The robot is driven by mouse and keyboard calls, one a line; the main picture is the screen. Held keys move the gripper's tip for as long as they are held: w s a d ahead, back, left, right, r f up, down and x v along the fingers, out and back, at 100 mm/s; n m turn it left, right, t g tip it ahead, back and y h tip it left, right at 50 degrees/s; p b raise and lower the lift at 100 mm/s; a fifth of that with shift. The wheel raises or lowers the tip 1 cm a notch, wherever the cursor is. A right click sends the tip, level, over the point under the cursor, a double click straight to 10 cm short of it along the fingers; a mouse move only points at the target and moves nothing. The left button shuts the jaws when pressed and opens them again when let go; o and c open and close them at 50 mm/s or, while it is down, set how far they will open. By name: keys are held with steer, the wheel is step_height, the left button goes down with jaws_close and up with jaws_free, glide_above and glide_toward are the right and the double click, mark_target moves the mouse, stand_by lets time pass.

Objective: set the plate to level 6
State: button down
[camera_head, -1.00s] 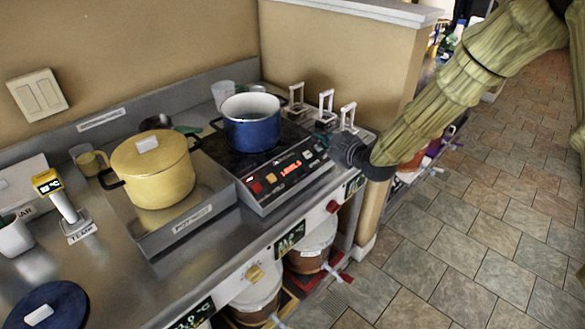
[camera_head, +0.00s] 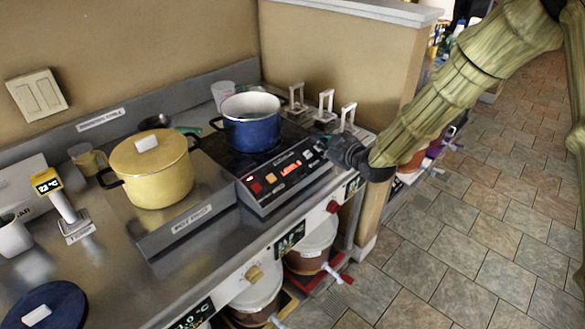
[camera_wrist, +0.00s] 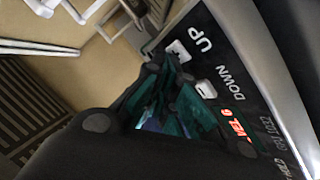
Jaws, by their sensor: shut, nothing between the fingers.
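The hot plate (camera_head: 250,186) has a dark top and a slanted front panel with a red lit display (camera_head: 291,169) and several buttons. In the wrist view the display (camera_wrist: 240,132) shows part of the word LEVEL and a digit that looks like 6, partly cut off by a finger. The UP button (camera_wrist: 178,50) and DOWN button (camera_wrist: 206,89) show pale beside their labels. My gripper (camera_head: 332,145) is shut and empty at the panel's right end. In the wrist view its dark fingertips (camera_wrist: 172,78) are close to both buttons; contact cannot be told.
A blue pot (camera_head: 252,132) stands on the hot plate. A yellow lidded pot (camera_head: 152,180) is on the unit to the left. Several white upright handles (camera_head: 326,104) stand behind my gripper, near the low wall (camera_head: 340,55). Open tiled floor lies to the right.

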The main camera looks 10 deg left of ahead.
steer(key=shift+r, duration=0.15)
steer(key=shift+s+d+r+p, duration=0.25)
steer(key=shift+d+r+p, duration=0.1)
steer(key=shift+r, duration=0.3)
step_height(320, 180, up, 5)
steer(key=s+d+p, duration=0.1)
steer(key=d+p, duration=0.1)
steer(key=shift+s+d+p, duration=0.2)
steer(key=shift+s+p, duration=0.2)
steer(key=shift+r, duration=0.1)
stand_by(0.7)
